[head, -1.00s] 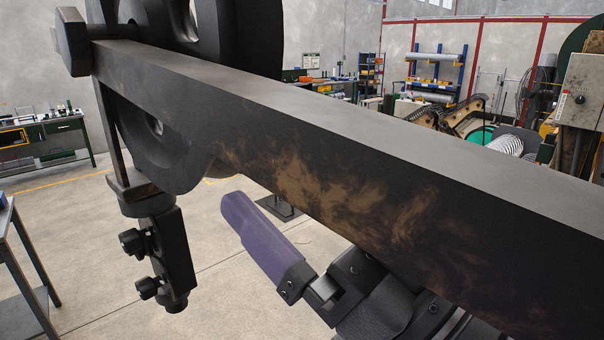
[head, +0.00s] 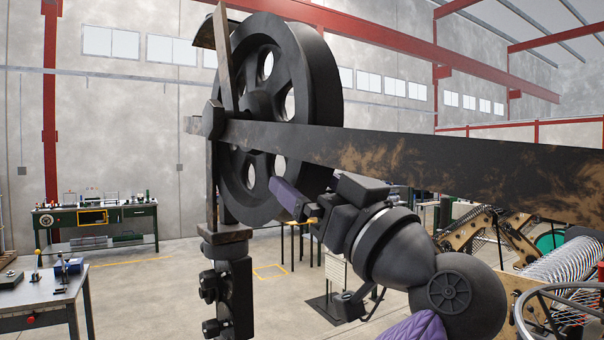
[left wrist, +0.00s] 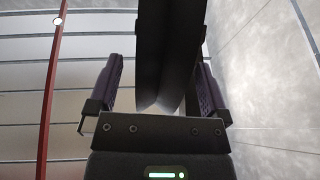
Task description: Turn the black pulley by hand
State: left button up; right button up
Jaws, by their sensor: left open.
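The black pulley (head: 318,85) is a large spoked wheel, upright on its bracket beside a dark beam, in the upper middle of the head view. My left gripper (head: 288,192) is at the pulley's lower rim, with one purple finger showing in front of the wheel. In the left wrist view a dark band, which looks like the pulley rim (left wrist: 168,45), stands between the two purple fingers. The gripper is open; a gap shows at the left finger, and I cannot tell whether the right finger touches. My right gripper is not in view.
The long dark beam (head: 400,160) runs from the pulley hub to the right, just above my left arm. A bracket with black knobs (head: 228,290) hangs at lower left. A workbench (head: 100,215) and a grey table (head: 40,300) stand on the left.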

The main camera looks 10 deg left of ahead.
pick_arm(q)
jog(key=shift+w+a+r, duration=0.3)
jog(key=shift+a+r, duration=0.15)
jog(key=shift+w+a+r+p, duration=0.1)
jog(key=shift+w+a+p, duration=0.2)
jog(key=shift+w+a, duration=0.25)
jog(key=shift+d, duration=0.1)
grip_shut()
